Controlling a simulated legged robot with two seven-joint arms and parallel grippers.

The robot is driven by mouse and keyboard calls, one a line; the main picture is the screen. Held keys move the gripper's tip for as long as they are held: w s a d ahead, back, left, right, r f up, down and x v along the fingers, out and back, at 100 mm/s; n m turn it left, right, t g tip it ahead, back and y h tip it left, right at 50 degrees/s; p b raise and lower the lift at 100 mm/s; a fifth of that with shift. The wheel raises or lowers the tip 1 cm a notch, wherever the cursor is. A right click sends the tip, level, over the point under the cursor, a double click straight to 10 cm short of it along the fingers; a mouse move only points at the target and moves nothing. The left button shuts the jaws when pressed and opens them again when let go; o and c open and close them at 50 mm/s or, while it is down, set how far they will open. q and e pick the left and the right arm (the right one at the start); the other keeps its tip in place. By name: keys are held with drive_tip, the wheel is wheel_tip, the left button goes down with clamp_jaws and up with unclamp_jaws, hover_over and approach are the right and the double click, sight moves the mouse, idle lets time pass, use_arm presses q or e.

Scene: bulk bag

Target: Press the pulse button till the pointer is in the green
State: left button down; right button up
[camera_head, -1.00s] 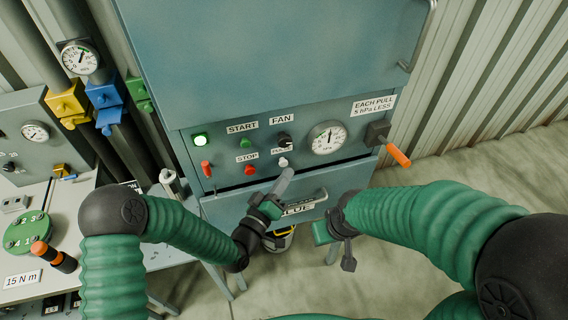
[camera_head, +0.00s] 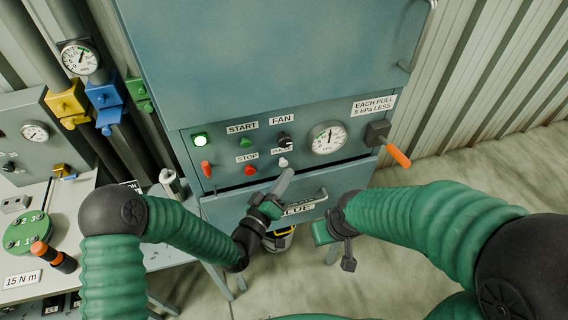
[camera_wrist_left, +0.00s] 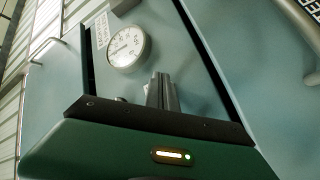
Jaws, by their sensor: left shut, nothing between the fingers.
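The white pulse button (camera_head: 283,162) is on the teal panel, below the fan knob (camera_head: 285,141); its label is partly covered. The round white gauge (camera_head: 327,138) is to its right, with its dark pointer near upright; a green band is too small to make out. The gauge also shows in the left wrist view (camera_wrist_left: 127,47). My left gripper (camera_head: 288,174) is shut and empty, its tips just below the button; touch cannot be told. Its fingers (camera_wrist_left: 162,92) stand upright in the left wrist view. My right gripper (camera_head: 347,258) hangs low right of the drawer; its jaws are unclear.
An orange-handled pull lever (camera_head: 398,155) sticks out at the right. The drawer handle (camera_head: 310,199) is below.

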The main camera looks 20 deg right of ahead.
use_arm(q)
drive_tip(key=shift+w, duration=0.1)
idle(0.5)
drive_tip(key=shift+w, duration=0.25)
drive_tip(key=shift+w+r+b, duration=0.1)
drive_tip(key=shift+w+b, duration=0.3)
drive_tip(key=shift+w, duration=0.2)
idle(0.9)
drive_tip(key=shift+s, duration=1)
drive_tip(key=s, duration=0.5)
idle(0.6)
